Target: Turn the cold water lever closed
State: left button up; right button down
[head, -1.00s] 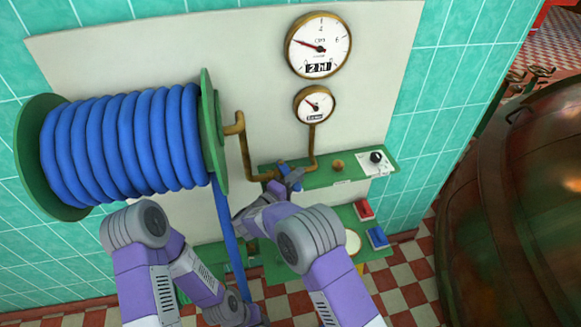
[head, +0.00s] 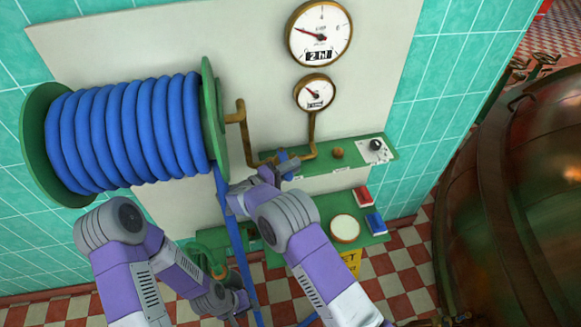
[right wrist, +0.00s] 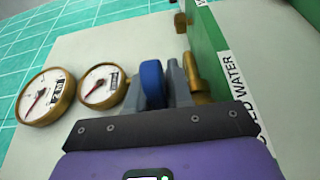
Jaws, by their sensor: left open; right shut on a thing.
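The blue cold water lever (head: 284,156) sits at the brass pipe by the left end of the upper green shelf. In the right wrist view the blue lever (right wrist: 152,83) is between the grey fingers of my right gripper (right wrist: 157,88), which is shut on it. In the head view my right gripper (head: 274,171) partly hides the lever. A label ending in WATER (right wrist: 238,92) is on the green shelf edge beside the fingers. My left gripper (head: 243,302) is low, near the hanging hose, away from the lever; its fingers are small in view.
A green reel of blue hose (head: 120,130) stands out at the left, its hose (head: 236,265) hanging down. Two brass gauges (head: 318,34) are above. The upper shelf (head: 325,160) carries knobs. A lower shelf (head: 318,225) holds red and blue boxes. A copper kettle (head: 515,190) is at the right.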

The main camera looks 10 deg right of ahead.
jog(key=c, duration=1.1)
grip_release()
jog(key=v, duration=0.7)
jog(key=shift+s+a, duration=0.1)
jog(key=shift+a, duration=0.15)
jog(key=shift+f, duration=0.1)
